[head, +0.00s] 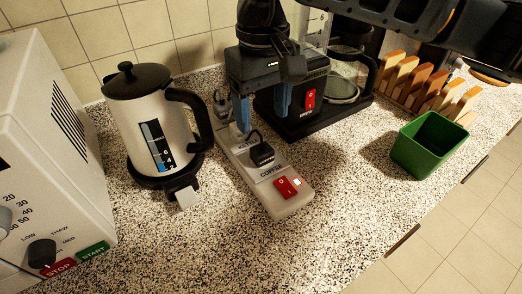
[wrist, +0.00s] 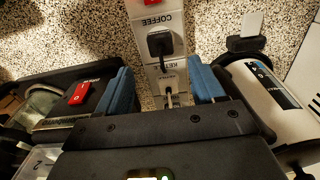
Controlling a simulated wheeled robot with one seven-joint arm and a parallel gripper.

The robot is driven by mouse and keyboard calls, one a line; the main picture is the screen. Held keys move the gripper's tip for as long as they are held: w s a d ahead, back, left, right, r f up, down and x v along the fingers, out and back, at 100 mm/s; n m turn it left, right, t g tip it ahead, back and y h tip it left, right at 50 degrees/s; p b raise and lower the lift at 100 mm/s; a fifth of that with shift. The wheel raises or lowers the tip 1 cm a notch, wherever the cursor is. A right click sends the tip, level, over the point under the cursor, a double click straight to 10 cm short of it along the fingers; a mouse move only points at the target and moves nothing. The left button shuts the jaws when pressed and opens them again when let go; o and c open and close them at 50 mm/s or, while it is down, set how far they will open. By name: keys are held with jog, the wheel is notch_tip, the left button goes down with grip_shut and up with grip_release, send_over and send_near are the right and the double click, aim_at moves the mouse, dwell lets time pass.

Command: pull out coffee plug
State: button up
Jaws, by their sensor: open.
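A white power strip (head: 228,150) lies on the counter with KETTLE and COFFEE labels. A black plug (head: 262,154) with a cord sits in it between the two labels, right beside COFFEE; it also shows in the wrist view (wrist: 160,43). My gripper (head: 262,106) points down over the strip's far part, its blue fingers apart and nothing between them. In the wrist view my gripper (wrist: 163,87) has one finger on each side of the strip, with the black plug ahead of the fingertips. Part of the strip's far end is hidden by my gripper.
A kettle (head: 150,110) stands left of the strip. A coffee maker (head: 300,115) stands close behind it on the right. A red switch (head: 287,187) is at the strip's near end. A green bin (head: 430,145) and a wooden rack (head: 430,85) are right. The front counter is clear.

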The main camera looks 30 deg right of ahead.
aim_at(262, 149)
notch_tip(262, 149, down, 7)
jog(key=b, duration=0.3)
notch_tip(262, 149, down, 2)
jog(key=b, duration=0.3)
jog(key=shift+b, duration=0.3)
jog(key=shift+b, duration=1.25)
dwell(0.8)
jog(key=shift+c, duration=0.3)
grip_shut()
dwell(0.4)
jog(key=shift+r+p, duration=0.5)
jog(key=shift+r, duration=2.5)
